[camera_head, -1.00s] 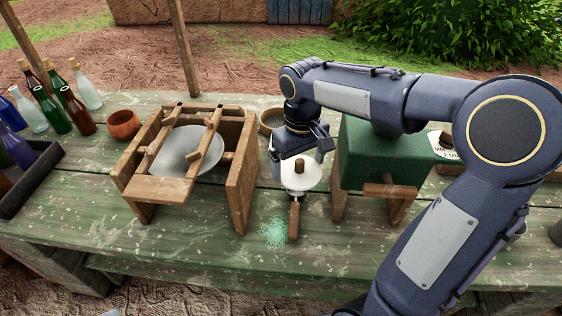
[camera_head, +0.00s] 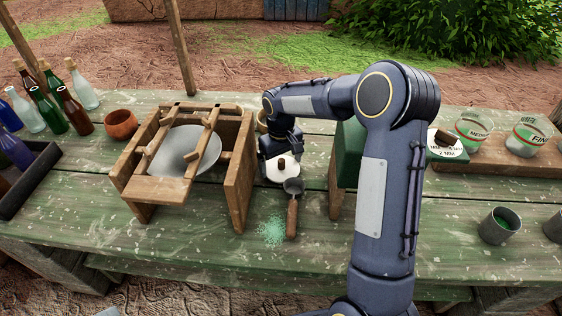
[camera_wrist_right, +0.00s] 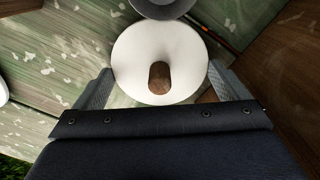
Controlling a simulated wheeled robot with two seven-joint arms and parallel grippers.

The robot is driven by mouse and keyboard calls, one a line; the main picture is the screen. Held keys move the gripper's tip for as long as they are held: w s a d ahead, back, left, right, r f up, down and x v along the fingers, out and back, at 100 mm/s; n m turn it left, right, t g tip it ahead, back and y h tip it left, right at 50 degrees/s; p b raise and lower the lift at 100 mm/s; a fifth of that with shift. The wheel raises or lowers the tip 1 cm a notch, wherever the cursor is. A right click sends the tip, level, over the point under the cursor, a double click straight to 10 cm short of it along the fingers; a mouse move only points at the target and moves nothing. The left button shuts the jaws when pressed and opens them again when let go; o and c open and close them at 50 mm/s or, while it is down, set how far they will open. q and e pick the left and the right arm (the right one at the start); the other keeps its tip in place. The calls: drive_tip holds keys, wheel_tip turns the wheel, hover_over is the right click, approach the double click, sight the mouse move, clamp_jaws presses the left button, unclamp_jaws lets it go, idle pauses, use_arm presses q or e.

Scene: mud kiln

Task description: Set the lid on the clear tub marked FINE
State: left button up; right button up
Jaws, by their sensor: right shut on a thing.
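The lid (camera_head: 283,172) is a white disc with a brown knob. My right gripper (camera_head: 281,160) is shut on it, low in front of the wooden frame; I cannot tell whether the lid touches the bench. In the right wrist view the lid (camera_wrist_right: 160,50) sits between the two fingers of my right gripper (camera_wrist_right: 160,88), knob facing the camera. The clear tub marked FINE (camera_head: 524,147) stands at the far right, upright, with its top visible and some pale green content. My left gripper is not in view.
A grey scoop (camera_head: 293,190) lies beside the lid near spilled green grains (camera_head: 271,231). A wooden frame with a bowl (camera_head: 185,150) stands left. A green box (camera_head: 347,150) is partly behind my arm. A MEDIUM tub (camera_head: 472,131) and a grey cup (camera_head: 500,226) stand right.

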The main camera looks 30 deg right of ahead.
drive_tip(key=shift+f, duration=0.1)
drive_tip(key=shift+f, duration=0.15)
drive_tip(key=o, duration=0.6)
